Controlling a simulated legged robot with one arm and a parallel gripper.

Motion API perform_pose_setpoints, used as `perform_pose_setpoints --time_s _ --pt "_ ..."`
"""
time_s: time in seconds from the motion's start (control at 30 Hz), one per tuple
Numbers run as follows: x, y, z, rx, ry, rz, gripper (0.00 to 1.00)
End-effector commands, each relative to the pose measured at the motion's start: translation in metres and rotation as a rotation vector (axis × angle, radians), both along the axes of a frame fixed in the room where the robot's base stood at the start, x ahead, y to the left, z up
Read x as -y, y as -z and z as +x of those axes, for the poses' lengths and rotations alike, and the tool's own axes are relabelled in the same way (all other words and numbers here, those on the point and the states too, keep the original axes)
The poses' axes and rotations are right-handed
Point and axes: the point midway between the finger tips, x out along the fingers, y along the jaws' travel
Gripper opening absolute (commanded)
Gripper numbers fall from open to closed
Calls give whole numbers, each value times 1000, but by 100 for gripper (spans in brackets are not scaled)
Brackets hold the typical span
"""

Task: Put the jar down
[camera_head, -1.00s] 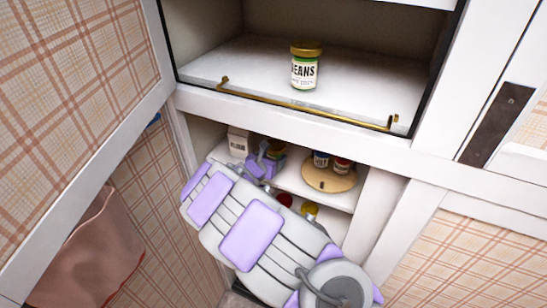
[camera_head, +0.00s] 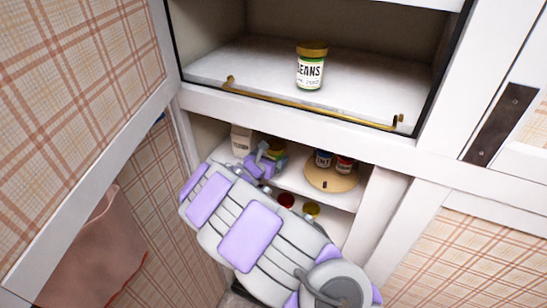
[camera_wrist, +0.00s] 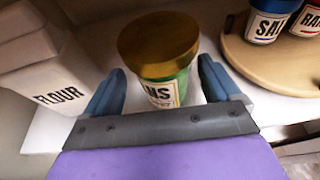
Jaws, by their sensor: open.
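A jar with a gold lid, green contents and a label ending in "NS" (camera_wrist: 165,62) stands roughly upright on the white lower shelf (camera_wrist: 60,125) in the wrist view. My gripper (camera_wrist: 160,78) is open, with one blue-grey finger on each side of the jar. In the head view my gripper (camera_head: 265,161) is inside the lower cupboard, and the jar there is mostly hidden behind it. A similar BEANS jar (camera_head: 311,68) stands on the upper shelf (camera_head: 375,90).
A white FLOUR package (camera_wrist: 45,75) is left of the jar. A round wooden tray (camera_wrist: 240,50) with SALT (camera_wrist: 265,25) and another labelled jar (camera_wrist: 306,20) is to the right. Red (camera_head: 286,200) and yellow (camera_head: 311,209) items sit on a lower level. A brass rail (camera_head: 300,110) edges the upper shelf.

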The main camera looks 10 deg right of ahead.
Motion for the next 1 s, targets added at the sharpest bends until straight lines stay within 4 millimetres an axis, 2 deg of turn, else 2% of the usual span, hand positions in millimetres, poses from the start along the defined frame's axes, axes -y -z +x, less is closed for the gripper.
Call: perform_pose_setpoints --time_s 0.27,0.6,0.83,1.0 --pt "-20 -16 -32 2 -3 3 90" --pt "-58 -33 -75 1 -2 0 90" --pt "-67 -38 -87 1 -1 0 90" --pt "-65 -39 -89 0 0 3 90"
